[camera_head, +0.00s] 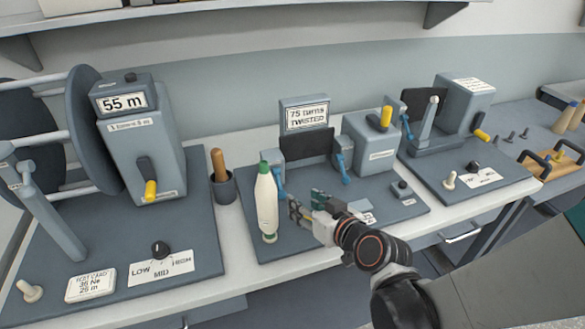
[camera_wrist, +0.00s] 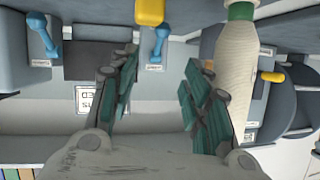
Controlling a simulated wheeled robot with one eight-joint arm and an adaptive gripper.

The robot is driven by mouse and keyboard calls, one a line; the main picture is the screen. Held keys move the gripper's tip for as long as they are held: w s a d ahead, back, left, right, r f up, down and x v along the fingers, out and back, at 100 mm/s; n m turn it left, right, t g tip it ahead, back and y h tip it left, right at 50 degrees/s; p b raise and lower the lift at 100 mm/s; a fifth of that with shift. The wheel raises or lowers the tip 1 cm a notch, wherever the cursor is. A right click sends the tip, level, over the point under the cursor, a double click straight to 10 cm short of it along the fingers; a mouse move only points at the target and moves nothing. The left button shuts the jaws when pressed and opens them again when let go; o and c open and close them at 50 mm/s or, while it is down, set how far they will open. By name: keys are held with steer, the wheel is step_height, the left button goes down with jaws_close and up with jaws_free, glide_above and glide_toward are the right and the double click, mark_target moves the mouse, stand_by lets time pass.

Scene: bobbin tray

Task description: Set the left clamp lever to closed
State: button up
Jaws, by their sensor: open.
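The left clamp lever (camera_head: 279,184) is a small blue handle on the left block of the twisting machine, partly hidden by the white bobbin (camera_head: 267,205) with a green top. In the wrist view, turned about, this lever (camera_wrist: 160,44) shows beyond the gap between my fingertips. The right clamp lever (camera_head: 343,167) is a similar blue handle on the right block; it also shows in the wrist view (camera_wrist: 43,38). My gripper (camera_head: 302,205) is open and empty, in front of the machine, just right of the bobbin. I cannot tell whether it touches the lever.
The white bobbin also stands close to one finger in the wrist view (camera_wrist: 237,55). A sign reading 75 turns twisted (camera_head: 306,117) stands above the machine. A reel machine with a 55 m display (camera_head: 124,102) is at left, and another machine (camera_head: 465,105) at right.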

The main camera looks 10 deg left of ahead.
mark_target(281, 187)
steer(key=b+x, duration=0.3)
steer(key=x, duration=1)
steer(key=shift+w+a+f, duration=0.1)
steer(key=shift+a+f, duration=0.05)
steer(key=shift+f, duration=0.1)
jaws_close()
